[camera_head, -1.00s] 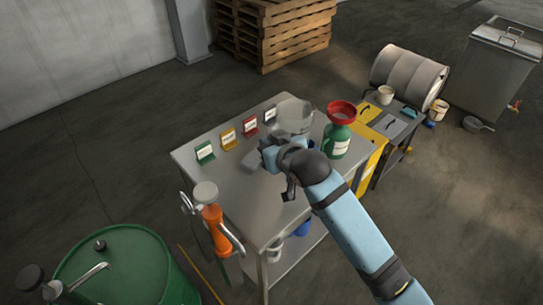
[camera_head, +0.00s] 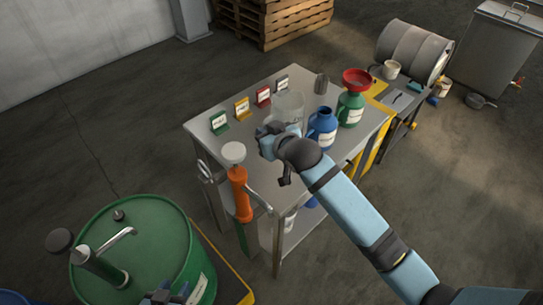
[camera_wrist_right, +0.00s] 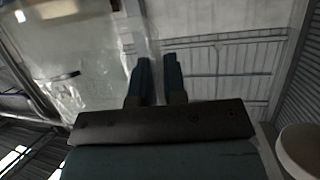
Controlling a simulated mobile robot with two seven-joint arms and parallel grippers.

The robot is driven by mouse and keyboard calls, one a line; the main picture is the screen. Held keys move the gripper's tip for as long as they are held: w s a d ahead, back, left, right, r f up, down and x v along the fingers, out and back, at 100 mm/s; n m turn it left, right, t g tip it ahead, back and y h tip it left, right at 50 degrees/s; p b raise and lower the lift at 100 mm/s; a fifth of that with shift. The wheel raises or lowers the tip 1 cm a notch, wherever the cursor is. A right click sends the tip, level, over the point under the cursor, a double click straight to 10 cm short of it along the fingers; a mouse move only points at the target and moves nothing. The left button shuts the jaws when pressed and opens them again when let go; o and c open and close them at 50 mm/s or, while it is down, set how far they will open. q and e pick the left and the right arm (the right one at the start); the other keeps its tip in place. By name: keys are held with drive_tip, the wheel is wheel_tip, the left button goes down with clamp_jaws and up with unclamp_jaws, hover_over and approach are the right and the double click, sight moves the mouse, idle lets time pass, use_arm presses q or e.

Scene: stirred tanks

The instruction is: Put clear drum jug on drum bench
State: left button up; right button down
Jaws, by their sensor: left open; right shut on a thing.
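The clear drum jug (camera_head: 290,104) is see-through and appears over the back half of the steel bench (camera_head: 268,190), behind the label stands' front side. My right gripper (camera_head: 268,138) is shut on it, on its near side. In the right wrist view, the two blue fingers (camera_wrist_right: 155,82) are close together and the jug's clear wall (camera_wrist_right: 95,50) is in front of them. I cannot tell whether the jug's base touches the bench top. My left gripper (camera_head: 166,296) is open and partly cut off at the bottom edge, by the green drum (camera_head: 150,235).
A blue jug (camera_head: 322,128) and a green jug with a red funnel (camera_head: 352,105) stand right of the clear jug. Label stands (camera_head: 241,107) line the back edge. An orange pump (camera_head: 238,190) is at the near left edge. A lying drum (camera_head: 415,48) is at right.

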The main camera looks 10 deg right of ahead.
drive_tip(key=shift+f, duration=7.4)
drive_tip(key=shift+f+b, duration=0.15)
drive_tip(key=shift+b, duration=0.15)
drive_tip(key=c, duration=1.2)
unclamp_jaws()
